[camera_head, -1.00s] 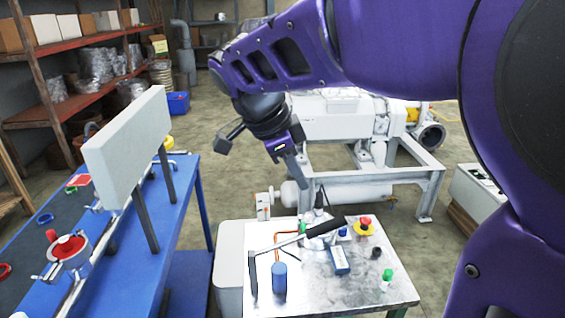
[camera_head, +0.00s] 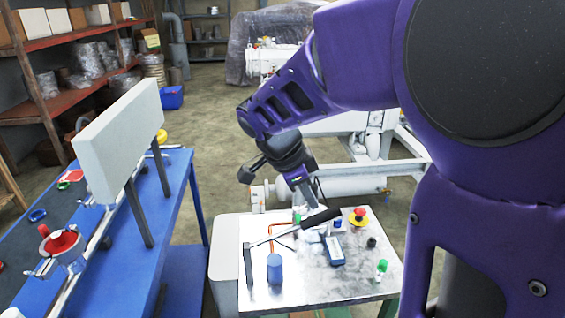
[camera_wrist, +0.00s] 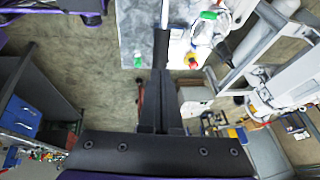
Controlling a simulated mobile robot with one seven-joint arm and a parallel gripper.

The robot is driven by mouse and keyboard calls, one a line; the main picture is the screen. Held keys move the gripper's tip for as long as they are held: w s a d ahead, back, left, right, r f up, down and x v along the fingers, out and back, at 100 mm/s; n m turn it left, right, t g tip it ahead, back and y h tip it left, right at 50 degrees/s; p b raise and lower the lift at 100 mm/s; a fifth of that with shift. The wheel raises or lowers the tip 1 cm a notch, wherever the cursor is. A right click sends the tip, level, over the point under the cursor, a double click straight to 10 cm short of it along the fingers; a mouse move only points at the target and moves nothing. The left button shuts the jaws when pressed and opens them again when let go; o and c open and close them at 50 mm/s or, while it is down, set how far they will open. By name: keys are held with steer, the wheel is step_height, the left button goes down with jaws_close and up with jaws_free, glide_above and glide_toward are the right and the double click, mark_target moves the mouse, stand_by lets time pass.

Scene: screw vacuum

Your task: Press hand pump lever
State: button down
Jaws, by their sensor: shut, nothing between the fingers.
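The hand pump lever has a black grip (camera_head: 321,218) and a thin metal rod (camera_head: 270,239). It slants up to the right from a dark upright bracket (camera_head: 247,263) on the metal-topped table (camera_head: 310,285). A blue cylinder (camera_head: 274,268) stands next to the bracket. My gripper (camera_head: 312,198) points down just above and behind the grip. In the wrist view my gripper (camera_wrist: 160,74) is shut and empty, with its tips lined up with the black grip (camera_wrist: 160,48). I cannot tell whether they touch.
The table also holds a red and yellow emergency button (camera_head: 359,217), a blue box-shaped device (camera_head: 335,249) and green-capped parts (camera_head: 381,268). A blue workbench (camera_head: 120,260) with a white panel (camera_head: 120,135) stands on the left. A white machine frame (camera_head: 370,180) is behind.

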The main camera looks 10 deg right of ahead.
mark_target(320, 215)
steer(key=shift+x, duration=1.95)
